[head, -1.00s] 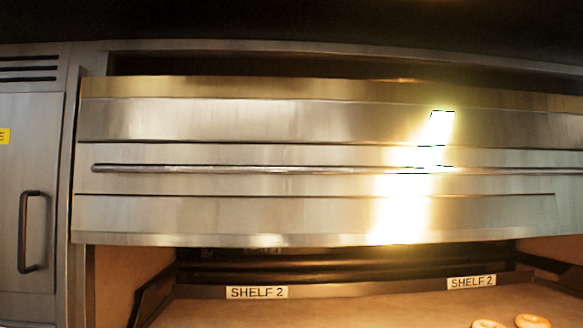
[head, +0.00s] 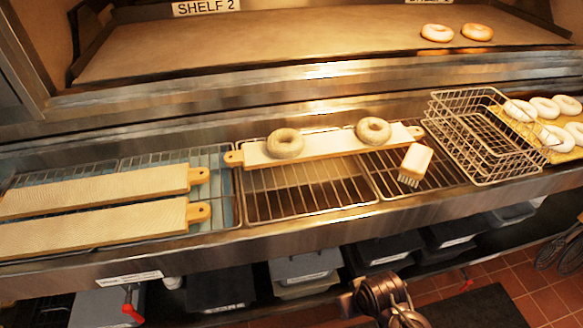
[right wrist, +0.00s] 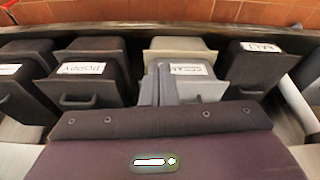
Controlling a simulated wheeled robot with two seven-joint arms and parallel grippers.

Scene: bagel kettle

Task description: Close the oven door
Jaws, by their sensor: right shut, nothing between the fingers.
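The oven door is out of view above the head view. The oven opening shows at the top, with the shelf labelled SHELF 2 (head: 290,40) uncovered and two bagels (head: 456,33) on its right part. My right gripper (right wrist: 162,82) shows in the right wrist view, its grey fingers shut together and empty, in front of dark and grey bins below the counter. Part of my arm shows at the bottom of the head view. My left gripper is not in view.
A counter below the oven holds two long boards (head: 95,193) at left, a board (head: 320,146) with two bagels, a brush (head: 415,162), a wire basket (head: 485,135) and several pale bagels at right. Bins (head: 305,266) stand under the counter.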

